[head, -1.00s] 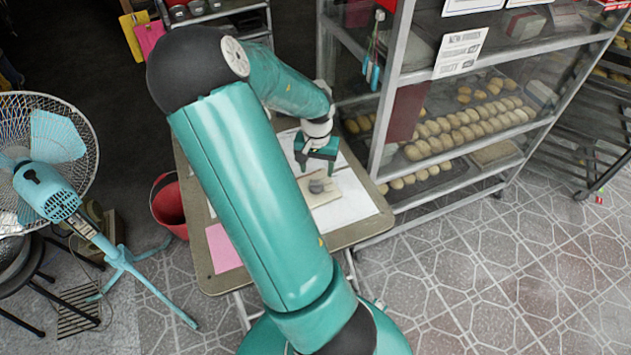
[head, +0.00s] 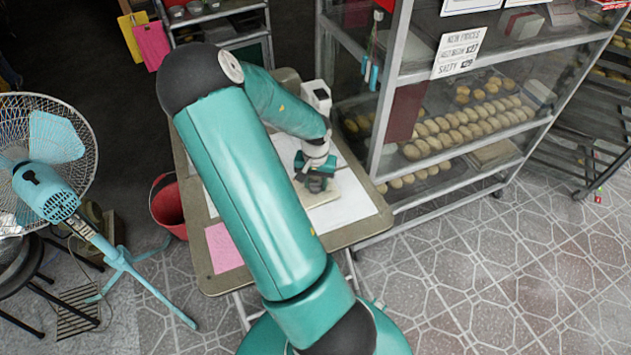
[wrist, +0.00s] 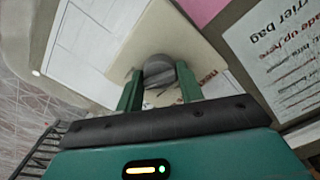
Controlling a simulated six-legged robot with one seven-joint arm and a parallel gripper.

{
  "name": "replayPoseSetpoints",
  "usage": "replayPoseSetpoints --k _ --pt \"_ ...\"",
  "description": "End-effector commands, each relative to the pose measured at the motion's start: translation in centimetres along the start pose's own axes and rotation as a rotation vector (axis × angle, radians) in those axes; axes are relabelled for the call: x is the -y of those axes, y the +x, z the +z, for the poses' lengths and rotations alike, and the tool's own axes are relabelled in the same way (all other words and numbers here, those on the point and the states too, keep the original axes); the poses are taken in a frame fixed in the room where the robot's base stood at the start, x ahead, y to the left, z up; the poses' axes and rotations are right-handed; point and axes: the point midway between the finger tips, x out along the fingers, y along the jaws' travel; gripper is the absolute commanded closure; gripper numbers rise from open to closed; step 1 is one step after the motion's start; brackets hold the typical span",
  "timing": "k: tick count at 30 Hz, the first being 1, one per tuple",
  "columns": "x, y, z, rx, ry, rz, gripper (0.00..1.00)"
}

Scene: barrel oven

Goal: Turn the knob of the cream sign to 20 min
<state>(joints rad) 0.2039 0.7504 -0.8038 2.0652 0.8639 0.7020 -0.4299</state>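The cream sign (wrist: 120,68) lies flat on the table under my gripper, and its printed lettering is partly hidden. In the head view the sign (head: 322,195) shows as a pale board. Its dark grey round knob (wrist: 158,66) stands between my two green fingers in the wrist view. In the head view my gripper (head: 316,182) covers much of the knob. The 20 min mark cannot be read.
White sheets (head: 352,208) and a pink sheet (head: 223,247) lie on the table (head: 218,284). A glass-sided shelf of buns (head: 455,130) stands close on the right. A red bucket (head: 168,205) and a blue fan (head: 45,190) stand on the left.

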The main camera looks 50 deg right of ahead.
Motion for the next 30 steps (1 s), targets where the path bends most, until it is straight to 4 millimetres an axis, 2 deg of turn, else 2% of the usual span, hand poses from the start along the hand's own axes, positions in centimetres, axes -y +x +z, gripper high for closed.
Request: replayPoseSetpoints --k 5,13,18,29,30 --pt "0.00 -0.04 -0.02 0.000 0.029 -0.001 0.85" --pt "-0.02 -0.07 -0.05 -0.001 0.235 -0.002 0.85" --pt "-0.01 -0.08 -0.05 -0.001 0.300 -0.001 0.85" --pt "0.01 -0.08 -0.06 -0.001 0.328 -0.001 0.85" --pt "0.01 -0.07 -0.06 -0.001 0.328 -0.001 0.59"
